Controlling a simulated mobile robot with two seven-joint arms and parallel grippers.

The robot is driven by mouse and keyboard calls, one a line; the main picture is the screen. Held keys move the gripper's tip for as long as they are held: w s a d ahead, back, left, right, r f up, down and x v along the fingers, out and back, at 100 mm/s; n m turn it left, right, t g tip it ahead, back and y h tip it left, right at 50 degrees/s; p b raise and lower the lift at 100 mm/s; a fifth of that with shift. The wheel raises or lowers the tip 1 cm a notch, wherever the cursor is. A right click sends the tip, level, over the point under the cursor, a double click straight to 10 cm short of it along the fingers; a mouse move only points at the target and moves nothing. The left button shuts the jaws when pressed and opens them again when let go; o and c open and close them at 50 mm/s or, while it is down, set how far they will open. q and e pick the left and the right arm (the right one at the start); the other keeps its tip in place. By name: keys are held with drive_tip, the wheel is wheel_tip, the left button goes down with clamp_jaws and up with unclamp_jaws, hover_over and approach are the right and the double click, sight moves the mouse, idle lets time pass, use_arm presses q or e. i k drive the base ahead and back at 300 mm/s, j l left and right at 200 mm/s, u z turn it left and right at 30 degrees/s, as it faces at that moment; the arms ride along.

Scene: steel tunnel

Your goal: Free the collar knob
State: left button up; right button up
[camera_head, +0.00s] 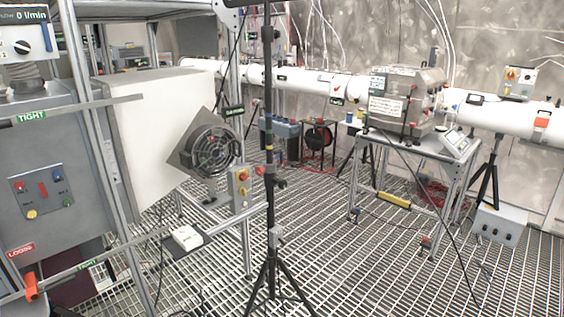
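A black tripod stand (268,130) rises upright on the grated floor in the middle of the view. A small red knob (260,171) sits on the left side of a collar partway up its pole. A darker knob (281,184) sits on the right side just below. A further clamp (276,236) is lower on the pole, above the spread legs. I cannot tell from this distance which of these is the collar knob, or whether any is tight. Neither of my grippers shows in this view.
A grey cabinet (45,150) with rails fills the left. A steel table (425,143) bearing a metal chamber (402,95) stands right. Grated floor (350,270) is open right of the stand; a cable crosses it.

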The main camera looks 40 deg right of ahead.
sight(259, 170)
drive_tip(key=l, duration=3.6)
drive_tip(key=k+j+z, duration=0.1)
drive_tip(key=j+z, duration=0.4)
drive_tip(key=j, duration=0.9)
drive_tip(key=j+z, duration=0.15)
drive_tip(key=z, duration=0.15)
drive_tip(key=j+z, duration=0.1)
drive_tip(key=z, duration=0.15)
